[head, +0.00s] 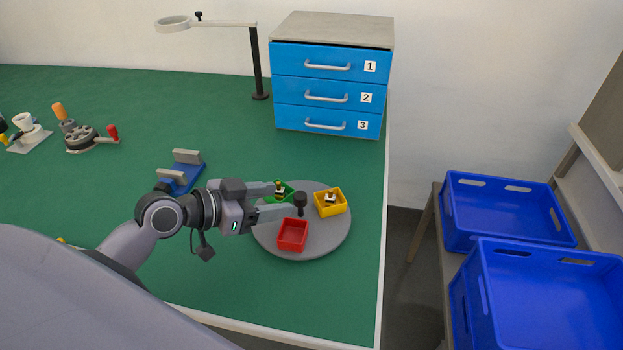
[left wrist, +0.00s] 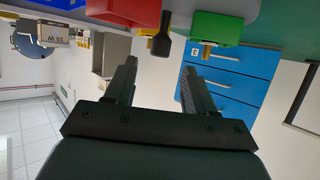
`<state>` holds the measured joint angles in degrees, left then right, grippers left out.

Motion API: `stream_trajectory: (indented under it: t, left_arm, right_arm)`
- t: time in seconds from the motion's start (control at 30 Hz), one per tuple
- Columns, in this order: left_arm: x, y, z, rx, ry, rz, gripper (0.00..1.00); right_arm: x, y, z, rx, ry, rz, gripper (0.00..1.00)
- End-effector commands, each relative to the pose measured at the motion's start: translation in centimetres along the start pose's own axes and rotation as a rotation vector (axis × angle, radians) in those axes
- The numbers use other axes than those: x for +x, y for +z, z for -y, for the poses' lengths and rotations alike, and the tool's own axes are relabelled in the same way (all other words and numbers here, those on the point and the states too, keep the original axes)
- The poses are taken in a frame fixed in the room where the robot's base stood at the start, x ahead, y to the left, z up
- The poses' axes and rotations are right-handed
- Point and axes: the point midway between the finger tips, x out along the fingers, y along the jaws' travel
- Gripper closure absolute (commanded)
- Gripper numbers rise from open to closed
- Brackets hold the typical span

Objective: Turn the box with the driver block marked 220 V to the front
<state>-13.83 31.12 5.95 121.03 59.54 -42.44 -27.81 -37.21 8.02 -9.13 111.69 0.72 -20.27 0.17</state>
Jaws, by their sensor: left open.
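A round grey turntable (head: 335,236) with a dark upright knob (head: 300,199) bears a green box (head: 290,190), a yellow box (head: 336,209) and a red box (head: 293,236). The green and yellow boxes each hold a small part; the red box looks empty in the head view. No 220 V marking is readable. My left gripper (head: 284,199) is open over the turntable, its fingers pointing at the knob. In the left wrist view, the knob (left wrist: 162,38) shows ahead between the fingers (left wrist: 158,68), beside the red (left wrist: 120,12) and green (left wrist: 218,27) boxes. My right gripper is not in view.
A blue holder (head: 185,175) stands left of the turntable. A blue drawer cabinet (head: 330,90) and a ring lamp (head: 257,65) stand at the back. Blue crates (head: 508,208) are off the table's right edge. A block marked 15 W (left wrist: 54,40) shows in the left wrist view.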

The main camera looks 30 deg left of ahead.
Motion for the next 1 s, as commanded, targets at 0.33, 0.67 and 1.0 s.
stream_trajectory:
  t: [0.33,0.67,1.0]
  left_arm:
    - [3.0,-0.2,0.0,-0.004,0.001,-0.003,0.45]
    - [6.7,0.0,0.0,-0.002,0.000,0.000,0.45]
    - [7.2,0.0,0.0,0.000,0.000,0.000,0.45]
  right_arm:
    - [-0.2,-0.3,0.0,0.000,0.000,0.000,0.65]
    - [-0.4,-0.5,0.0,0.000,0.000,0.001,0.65]
    - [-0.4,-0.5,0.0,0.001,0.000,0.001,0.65]
